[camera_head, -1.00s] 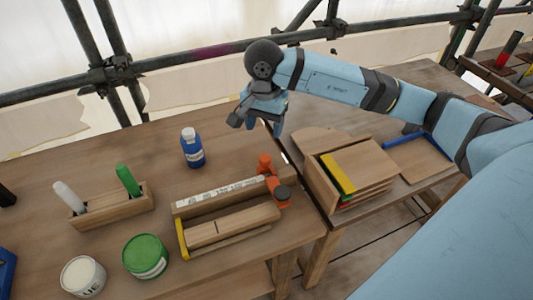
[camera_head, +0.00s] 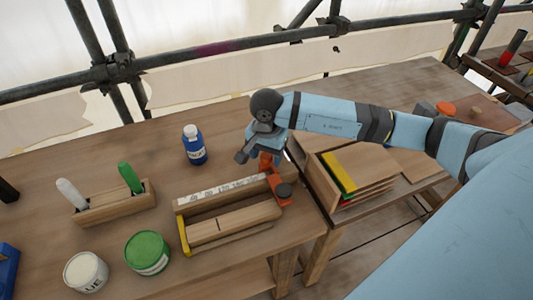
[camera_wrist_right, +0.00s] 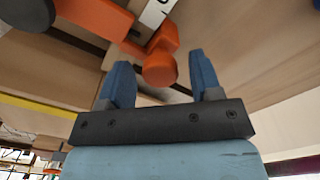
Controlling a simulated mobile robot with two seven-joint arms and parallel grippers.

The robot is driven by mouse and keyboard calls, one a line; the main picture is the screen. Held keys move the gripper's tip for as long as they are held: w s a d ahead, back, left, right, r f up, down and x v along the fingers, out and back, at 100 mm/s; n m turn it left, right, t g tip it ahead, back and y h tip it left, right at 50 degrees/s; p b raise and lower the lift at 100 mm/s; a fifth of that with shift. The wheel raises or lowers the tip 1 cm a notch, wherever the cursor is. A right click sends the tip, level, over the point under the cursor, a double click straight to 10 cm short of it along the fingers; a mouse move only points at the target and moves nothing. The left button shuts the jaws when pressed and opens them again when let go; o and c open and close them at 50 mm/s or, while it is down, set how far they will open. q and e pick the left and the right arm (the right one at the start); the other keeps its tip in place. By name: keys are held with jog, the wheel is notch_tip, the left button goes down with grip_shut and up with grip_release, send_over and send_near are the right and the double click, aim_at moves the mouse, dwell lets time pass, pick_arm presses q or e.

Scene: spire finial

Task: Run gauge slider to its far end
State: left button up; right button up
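The gauge (camera_head: 230,192) is a wooden trough with a white printed number scale along its back edge and a yellow stop (camera_head: 183,236) at its left end. A wooden bar lies in the trough. My right gripper (camera_head: 262,158) is just above and behind the slider's upright orange post. In the right wrist view it is open (camera_wrist_right: 158,60), with the rounded orange post end (camera_wrist_right: 160,69) between or just beyond the fingertips; contact cannot be told. My left gripper is not in view.
A blue bottle (camera_head: 194,148) stands left of the gripper. A wooden holder (camera_head: 112,208) with white and green markers, a green can (camera_head: 147,254) and a white can (camera_head: 85,271) are left of the gauge. A wooden rack (camera_head: 320,183) with coloured edges stands right.

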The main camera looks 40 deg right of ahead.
grip_shut()
jog(key=shift+d+f, duration=0.1)
jog(key=shift+d, duration=0.3)
jog(key=d, duration=0.1)
jog(key=s+d+b, duration=0.1)
jog(key=d, duration=0.1)
jog(key=shift+d, duration=0.15)
